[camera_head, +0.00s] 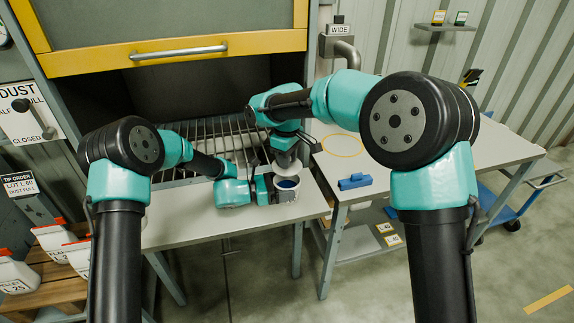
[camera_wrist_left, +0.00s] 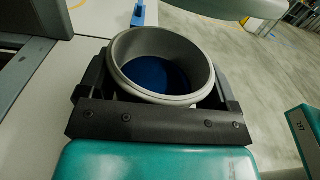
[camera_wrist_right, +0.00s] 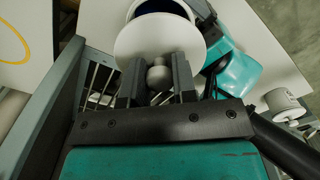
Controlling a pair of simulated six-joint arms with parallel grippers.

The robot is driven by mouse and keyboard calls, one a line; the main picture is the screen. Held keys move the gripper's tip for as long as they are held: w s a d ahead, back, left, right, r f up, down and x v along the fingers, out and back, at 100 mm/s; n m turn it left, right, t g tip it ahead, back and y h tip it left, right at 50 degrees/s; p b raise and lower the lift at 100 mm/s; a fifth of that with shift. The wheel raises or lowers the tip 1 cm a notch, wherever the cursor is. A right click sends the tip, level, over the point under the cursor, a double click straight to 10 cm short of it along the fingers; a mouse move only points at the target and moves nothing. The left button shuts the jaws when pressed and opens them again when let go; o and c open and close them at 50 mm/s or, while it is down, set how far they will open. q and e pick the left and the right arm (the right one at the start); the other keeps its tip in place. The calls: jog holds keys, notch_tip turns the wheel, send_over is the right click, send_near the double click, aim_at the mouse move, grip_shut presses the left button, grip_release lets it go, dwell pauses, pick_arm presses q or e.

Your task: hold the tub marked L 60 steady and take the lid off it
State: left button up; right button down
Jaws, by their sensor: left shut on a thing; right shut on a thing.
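The tub (camera_head: 287,190) stands at the front right of the bench, pale, round and open at the top, with dark blue inside. Its marking is not readable. My left gripper (camera_head: 263,189) is shut around its sides; the left wrist view shows a finger either side of the tub (camera_wrist_left: 118,48). My right gripper (camera_wrist_right: 158,70) is shut on the round knob of the white lid (camera_wrist_right: 150,36). The lid is off the rim, held tilted near the tub's mouth; in the left wrist view the lid's edge (camera_wrist_left: 215,7) hangs above and beyond the tub.
A slatted grate (camera_head: 207,135) under the yellow-edged hood lies behind the bench (camera_head: 190,228). A second table (camera_head: 400,160) at right carries a blue clip-like object (camera_head: 355,181) and a yellow ring outline.

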dwell(0.3)
pick_arm(q)
jog(key=o, duration=1.1)
jog(key=shift+a, duration=0.1)
send_over(248, 205)
jog(key=shift+w, duration=0.1)
